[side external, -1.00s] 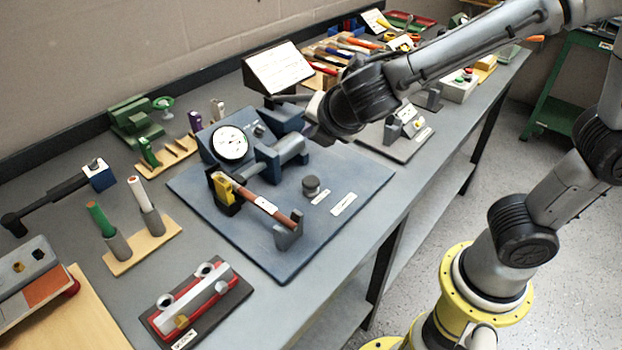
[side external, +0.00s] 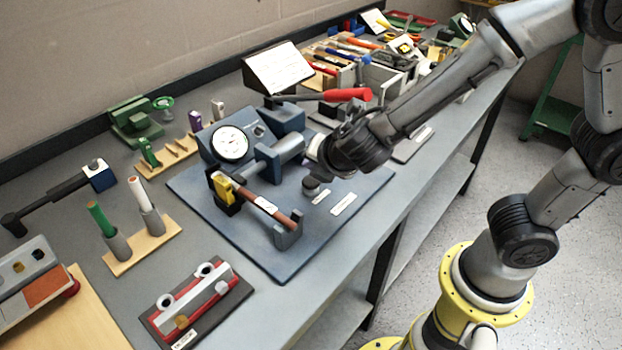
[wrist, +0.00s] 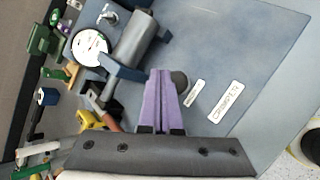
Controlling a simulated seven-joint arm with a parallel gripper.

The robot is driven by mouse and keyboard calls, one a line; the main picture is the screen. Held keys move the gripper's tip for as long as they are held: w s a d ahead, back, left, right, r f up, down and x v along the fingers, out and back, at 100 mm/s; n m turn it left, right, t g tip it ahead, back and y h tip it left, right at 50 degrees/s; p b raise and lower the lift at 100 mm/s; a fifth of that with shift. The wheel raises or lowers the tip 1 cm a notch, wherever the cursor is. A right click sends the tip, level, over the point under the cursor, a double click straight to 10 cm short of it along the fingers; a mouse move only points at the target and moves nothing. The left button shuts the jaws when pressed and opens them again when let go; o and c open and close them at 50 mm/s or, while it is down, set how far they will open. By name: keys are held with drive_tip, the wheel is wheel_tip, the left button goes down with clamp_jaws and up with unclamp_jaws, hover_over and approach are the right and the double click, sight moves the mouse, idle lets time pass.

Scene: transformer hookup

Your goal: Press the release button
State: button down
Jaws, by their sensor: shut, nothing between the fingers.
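A round dark grey button (side external: 311,186) stands up from the blue base plate (side external: 290,265) of a bench press. In the wrist view the button (wrist: 180,82) shows just right of my fingertips and is partly hidden by them. I take it for the release button; the small label beside it is too blurred to read. My gripper (wrist: 161,75) has purple fingers, shut together with nothing between them. In the side view its fingers are mostly hidden behind my wrist, close above the button. I cannot tell whether they touch it.
The press's grey cylinder (side external: 281,156) and dial gauge (side external: 229,144) are left of my gripper. A red-brown rod with a yellow clamp (side external: 226,190) lies in front. Two labels (side external: 344,204) lie right of the button. The plate's front right is clear.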

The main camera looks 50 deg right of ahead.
sight(307, 176)
drive_tip(key=shift+f, duration=0.7)
drive_tip(key=shift+f, duration=0.1)
idle(1.5)
drive_tip(key=shift+f, duration=0.3)
drive_tip(key=shift+f, duration=0.45)
idle(0.9)
drive_tip(key=shift+r, duration=3.35)
